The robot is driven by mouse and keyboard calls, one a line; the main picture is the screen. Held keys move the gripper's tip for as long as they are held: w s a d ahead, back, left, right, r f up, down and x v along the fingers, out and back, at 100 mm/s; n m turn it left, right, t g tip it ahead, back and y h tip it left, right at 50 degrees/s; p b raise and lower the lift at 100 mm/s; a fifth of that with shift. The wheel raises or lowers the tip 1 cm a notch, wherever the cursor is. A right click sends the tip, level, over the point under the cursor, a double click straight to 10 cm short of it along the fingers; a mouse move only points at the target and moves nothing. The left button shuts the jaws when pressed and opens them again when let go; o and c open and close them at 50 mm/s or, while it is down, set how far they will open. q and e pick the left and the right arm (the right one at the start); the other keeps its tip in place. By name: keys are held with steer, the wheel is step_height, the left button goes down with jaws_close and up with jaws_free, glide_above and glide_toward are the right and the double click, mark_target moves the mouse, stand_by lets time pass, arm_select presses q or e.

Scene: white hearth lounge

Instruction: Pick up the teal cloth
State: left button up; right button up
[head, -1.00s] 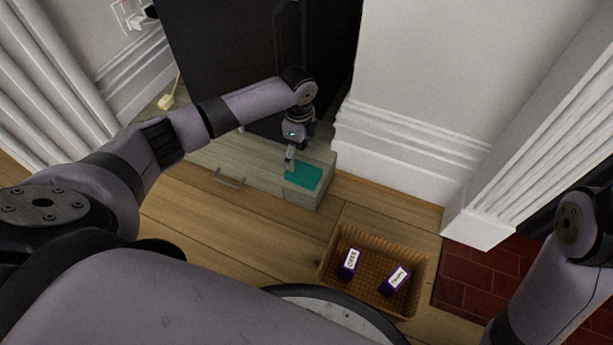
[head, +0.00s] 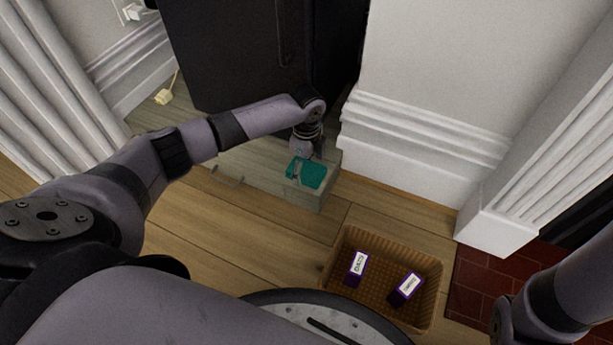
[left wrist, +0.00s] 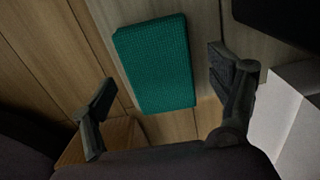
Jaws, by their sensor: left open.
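The teal cloth (head: 312,175) is a folded rectangle lying flat near the right end of a low, pale wooden unit. My left gripper (head: 298,170) is at the cloth in the head view, pointing down over its left part. In the left wrist view the cloth (left wrist: 155,62) shows a woven texture and lies between the open fingers of the left gripper (left wrist: 161,68). Neither finger visibly grips it. I cannot tell whether the fingertips touch it. My right arm shows at the right edge of the head view, but its gripper is out of sight.
A wicker basket (head: 341,236) with two purple labelled boxes (head: 357,267) (head: 407,289) stands on the wooden floor. The low wooden unit (head: 265,180) has a dark cabinet (head: 235,60) behind it. A white wall (head: 440,70) rises to the right.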

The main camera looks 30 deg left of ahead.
arm_select(q)
steer(key=shift+c, duration=0.6)
steer(key=c, duration=1.1)
